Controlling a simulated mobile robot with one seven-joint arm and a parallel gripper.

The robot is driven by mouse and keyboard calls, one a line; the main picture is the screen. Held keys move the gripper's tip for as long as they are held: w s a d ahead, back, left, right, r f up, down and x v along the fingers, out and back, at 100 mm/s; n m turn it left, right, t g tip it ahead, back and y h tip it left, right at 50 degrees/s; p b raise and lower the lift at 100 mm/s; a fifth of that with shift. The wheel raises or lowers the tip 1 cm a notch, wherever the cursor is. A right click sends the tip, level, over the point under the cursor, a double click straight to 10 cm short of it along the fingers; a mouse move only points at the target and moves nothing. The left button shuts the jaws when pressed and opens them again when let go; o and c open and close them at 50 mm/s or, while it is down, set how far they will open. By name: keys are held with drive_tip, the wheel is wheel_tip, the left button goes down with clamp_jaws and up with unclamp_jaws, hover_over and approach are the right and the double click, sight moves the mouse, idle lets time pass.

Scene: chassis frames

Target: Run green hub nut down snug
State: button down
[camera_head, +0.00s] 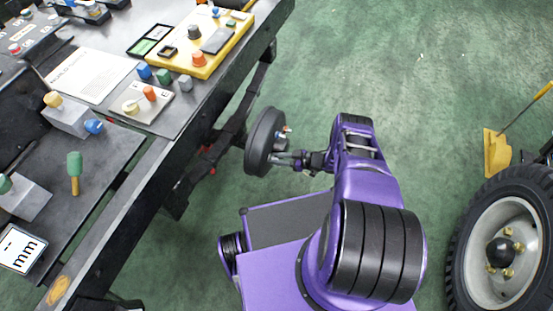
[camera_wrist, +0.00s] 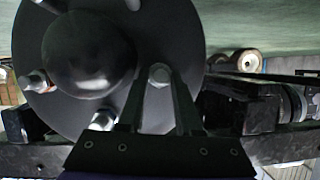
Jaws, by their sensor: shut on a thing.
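The dark round hub (camera_head: 262,142) stands upright at the side of the bench in the head view. It fills the upper left of the wrist view (camera_wrist: 55,120), with a domed centre. Several studs or nuts sit around the dome. My gripper (camera_head: 279,160) reaches the hub's face from the right. In the wrist view its fingers (camera_wrist: 160,84) are shut on a pale nut (camera_wrist: 160,72) right of the dome. The nut looks grey here, so I cannot make out its green colour. Its threads and seating are hidden.
The bench (camera_head: 180,140) carries a yellow control panel (camera_head: 220,62), a white sheet (camera_head: 88,75) and a green-handled tool (camera_head: 75,172). A spare wheel (camera_head: 500,240) stands at the right, near a yellow tool (camera_head: 496,152). Green floor between is clear.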

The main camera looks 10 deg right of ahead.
drive_tip(key=shift+m+g+y, duration=0.3)
drive_tip(key=shift+m+g, duration=0.1)
drive_tip(key=shift+m, duration=0.4)
drive_tip(key=c, duration=0.6)
unclamp_jaws()
drive_tip(key=shift+d, duration=0.1)
drive_tip(key=shift+w, duration=0.1)
